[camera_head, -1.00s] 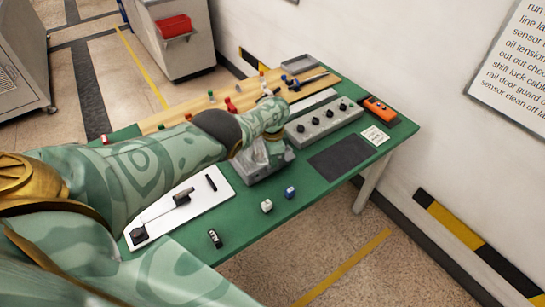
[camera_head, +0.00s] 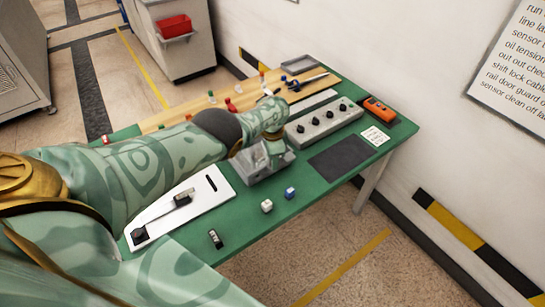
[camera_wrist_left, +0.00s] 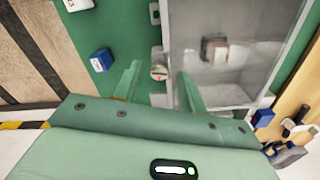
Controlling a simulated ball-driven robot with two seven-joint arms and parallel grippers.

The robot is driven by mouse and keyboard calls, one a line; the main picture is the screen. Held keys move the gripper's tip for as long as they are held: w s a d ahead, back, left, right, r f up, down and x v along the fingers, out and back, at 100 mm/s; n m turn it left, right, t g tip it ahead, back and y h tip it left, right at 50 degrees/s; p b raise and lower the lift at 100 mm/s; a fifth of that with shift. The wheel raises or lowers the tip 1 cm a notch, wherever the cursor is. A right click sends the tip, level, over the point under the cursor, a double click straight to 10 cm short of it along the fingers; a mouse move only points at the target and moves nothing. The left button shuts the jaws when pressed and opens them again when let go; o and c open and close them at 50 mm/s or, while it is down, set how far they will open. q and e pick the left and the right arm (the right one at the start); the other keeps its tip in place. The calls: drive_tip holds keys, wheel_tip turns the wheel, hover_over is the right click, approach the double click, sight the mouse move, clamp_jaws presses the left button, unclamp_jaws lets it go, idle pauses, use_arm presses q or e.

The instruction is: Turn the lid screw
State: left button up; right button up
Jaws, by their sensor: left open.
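A grey box (camera_head: 262,174) with a clear lid stands on the green table. In the left wrist view, the box (camera_wrist_left: 228,95) fills the right side, and a dark blurred object shows through its lid. A small round pale screw head with a slot (camera_wrist_left: 158,72) sits beside the box edge. My left gripper (camera_wrist_left: 160,78) is open, with its two green fingers on either side of the screw head. I cannot tell whether they touch it. In the head view, my left gripper (camera_head: 266,152) is over the box, and the arm hides the screw. My right gripper is not in view.
On the green table (camera_head: 325,136), a control box with knobs (camera_head: 322,123), an orange device (camera_head: 378,109) and a dark mat (camera_head: 338,157) lie to the right. Two small cubes (camera_head: 290,193) lie in front. A white board (camera_head: 165,217) lies to the left.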

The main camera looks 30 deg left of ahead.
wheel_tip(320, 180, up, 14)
drive_tip(key=p, duration=1.3)
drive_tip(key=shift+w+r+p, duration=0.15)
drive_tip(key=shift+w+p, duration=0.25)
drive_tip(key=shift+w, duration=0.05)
